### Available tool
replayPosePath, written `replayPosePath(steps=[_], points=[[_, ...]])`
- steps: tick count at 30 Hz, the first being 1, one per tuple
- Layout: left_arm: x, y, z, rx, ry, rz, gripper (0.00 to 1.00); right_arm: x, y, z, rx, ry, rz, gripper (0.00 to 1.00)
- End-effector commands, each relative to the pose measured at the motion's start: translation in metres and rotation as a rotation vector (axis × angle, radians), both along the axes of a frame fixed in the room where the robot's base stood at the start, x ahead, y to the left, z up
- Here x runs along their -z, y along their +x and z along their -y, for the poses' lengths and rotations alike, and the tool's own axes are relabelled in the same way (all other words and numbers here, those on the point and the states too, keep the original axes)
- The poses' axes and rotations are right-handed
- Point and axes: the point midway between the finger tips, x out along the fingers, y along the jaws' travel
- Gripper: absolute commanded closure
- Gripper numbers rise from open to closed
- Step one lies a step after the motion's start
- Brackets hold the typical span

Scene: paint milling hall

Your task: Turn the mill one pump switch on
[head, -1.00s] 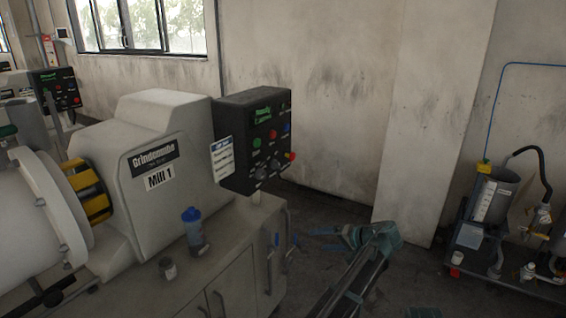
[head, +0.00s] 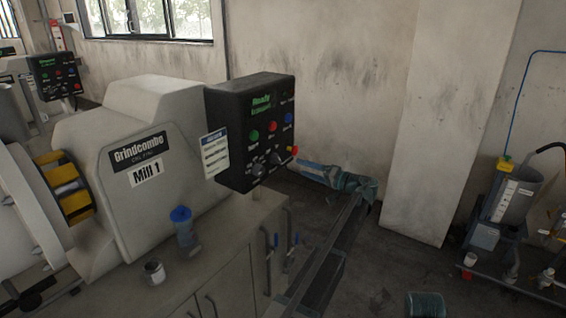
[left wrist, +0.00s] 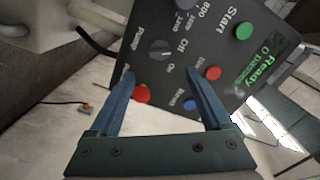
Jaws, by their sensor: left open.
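The Mill 1 control box (head: 232,135) is black, with a lit display reading Ready. Its pump switch (head: 276,158) is a dark round knob low on the panel; it also shows in the left wrist view (left wrist: 160,49), beside the labels Pump, Off and On. I cannot surely read its setting. My left gripper (head: 303,166) is just right of the panel in the head view. In the left wrist view its open fingers (left wrist: 159,73) point at the panel, with the knob just beyond and between the tips. Nothing is held. My right gripper is out of view.
A red stop button (head: 293,150) sits close to the pump switch, and a second dark knob (head: 257,168) is on its other side. Green, red and blue buttons are above.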

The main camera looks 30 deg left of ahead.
Motion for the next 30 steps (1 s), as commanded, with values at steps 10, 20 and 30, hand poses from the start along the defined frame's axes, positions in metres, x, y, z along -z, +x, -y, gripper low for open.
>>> replayPosePath(steps=[10,20,30], points=[[0.0,0.006,-0.069,-0.002,-0.001,0.0,0.18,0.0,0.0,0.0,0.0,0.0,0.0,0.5],[0.0,0.008,-0.097,-0.002,-0.001,0.0,0.18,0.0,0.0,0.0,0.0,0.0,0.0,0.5],[0.0,0.008,-0.099,0.0,-0.001,0.0,0.21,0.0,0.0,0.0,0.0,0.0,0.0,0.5]])
